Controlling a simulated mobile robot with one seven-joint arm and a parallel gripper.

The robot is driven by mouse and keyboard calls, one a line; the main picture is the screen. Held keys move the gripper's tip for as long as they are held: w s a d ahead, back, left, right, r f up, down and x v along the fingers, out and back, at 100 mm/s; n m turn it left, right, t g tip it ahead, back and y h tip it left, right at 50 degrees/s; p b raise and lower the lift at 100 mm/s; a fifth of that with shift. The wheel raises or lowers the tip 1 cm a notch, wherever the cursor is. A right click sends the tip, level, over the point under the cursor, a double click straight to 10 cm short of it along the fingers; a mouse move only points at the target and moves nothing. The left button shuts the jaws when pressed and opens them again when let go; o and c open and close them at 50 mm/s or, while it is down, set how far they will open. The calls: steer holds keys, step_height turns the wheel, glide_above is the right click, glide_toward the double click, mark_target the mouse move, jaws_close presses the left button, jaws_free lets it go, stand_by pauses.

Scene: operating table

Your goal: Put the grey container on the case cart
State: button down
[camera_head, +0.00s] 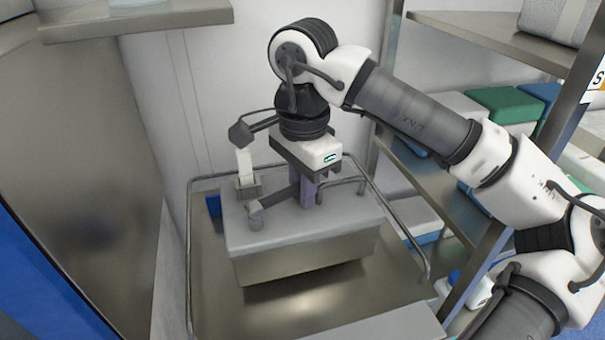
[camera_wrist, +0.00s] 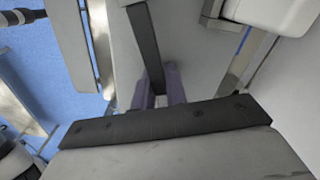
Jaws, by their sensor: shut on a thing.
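The grey container (camera_head: 345,217) is a closed metal box with a lighter grey lid and a dark handle on top. It is within the railed outline of the steel case cart (camera_head: 215,300) in the head view. My gripper (camera_head: 308,192) points down at the top of the container, its purple fingers shut on the handle. In the wrist view the fingers (camera_wrist: 160,95) close around the dark handle bar (camera_wrist: 146,45), with the grey lid (camera_wrist: 195,50) beneath. I cannot tell whether the container's base touches the cart top.
A metal rail (camera_head: 405,240) runs around the cart. At the right stands a shelf rack (camera_head: 470,35) with green, blue and grey boxes. A steel shelf (camera_head: 130,22) juts out at the upper left. Bare cart top shows in front of the container.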

steer(key=shift+f, duration=1.6)
steer(key=c, duration=1.4)
jaws_free()
step_height(320, 180, up, 12)
steer(key=shift+s+r, duration=0.1)
